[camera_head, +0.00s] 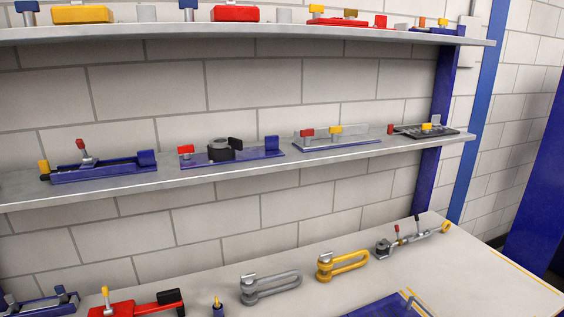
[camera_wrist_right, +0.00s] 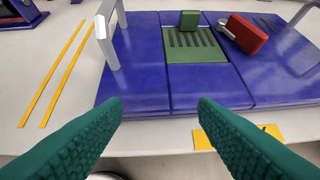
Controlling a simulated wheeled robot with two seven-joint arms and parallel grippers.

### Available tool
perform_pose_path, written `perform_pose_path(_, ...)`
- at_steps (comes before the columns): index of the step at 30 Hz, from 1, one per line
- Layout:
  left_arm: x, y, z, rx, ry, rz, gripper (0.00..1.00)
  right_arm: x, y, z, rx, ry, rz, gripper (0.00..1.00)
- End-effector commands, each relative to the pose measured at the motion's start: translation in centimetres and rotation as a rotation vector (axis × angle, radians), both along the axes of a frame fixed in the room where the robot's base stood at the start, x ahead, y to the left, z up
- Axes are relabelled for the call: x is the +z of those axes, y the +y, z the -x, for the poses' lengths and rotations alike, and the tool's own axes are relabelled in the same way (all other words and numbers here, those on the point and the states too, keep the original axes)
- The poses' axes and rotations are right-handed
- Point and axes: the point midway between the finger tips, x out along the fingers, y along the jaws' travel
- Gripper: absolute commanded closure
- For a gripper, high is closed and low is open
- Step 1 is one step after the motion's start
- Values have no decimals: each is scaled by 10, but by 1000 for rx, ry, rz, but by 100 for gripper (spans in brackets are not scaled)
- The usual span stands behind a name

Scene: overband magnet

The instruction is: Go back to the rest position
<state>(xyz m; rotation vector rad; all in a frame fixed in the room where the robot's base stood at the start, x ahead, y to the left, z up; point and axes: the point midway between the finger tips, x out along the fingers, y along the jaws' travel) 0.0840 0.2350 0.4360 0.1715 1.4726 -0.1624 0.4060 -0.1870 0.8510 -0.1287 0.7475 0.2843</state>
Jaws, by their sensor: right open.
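My right gripper (camera_wrist_right: 160,125) shows in the right wrist view as two green ribbed fingers, spread wide apart with nothing between them. Beyond and below the fingers lies a blue fixture plate (camera_wrist_right: 140,85) on the pale bench. A green slotted block (camera_wrist_right: 195,46) is set in the middle of the plate. A red block with a grey part (camera_wrist_right: 246,34) lies on its right side. In the head view, only a corner of a blue plate (camera_head: 385,306) shows at the bottom edge. Neither gripper shows in the head view.
The bench (camera_head: 470,275) holds a grey shackle-like part (camera_head: 270,286), a yellow one (camera_head: 343,264), a toggle clamp (camera_head: 410,238) and a red clamp (camera_head: 135,308). Two shelves above, middle (camera_head: 230,173) and upper (camera_head: 270,30), carry several fixtures. Yellow strips (camera_wrist_right: 55,75) mark the bench.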

Motion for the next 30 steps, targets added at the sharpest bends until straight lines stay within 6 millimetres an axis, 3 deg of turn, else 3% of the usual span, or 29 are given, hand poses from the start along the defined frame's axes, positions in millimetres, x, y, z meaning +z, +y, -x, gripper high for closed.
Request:
perform_pose_path(3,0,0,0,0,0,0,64,-1,-1,37,-39,124,39,46)
perform_pose_path(17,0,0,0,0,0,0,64,7,-18,143,-149,482,131,46)
perform_pose_path(26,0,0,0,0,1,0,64,-56,-17,131,-144,517,141,46)
perform_pose_path(30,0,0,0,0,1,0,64,-93,-16,128,-140,532,144,46)
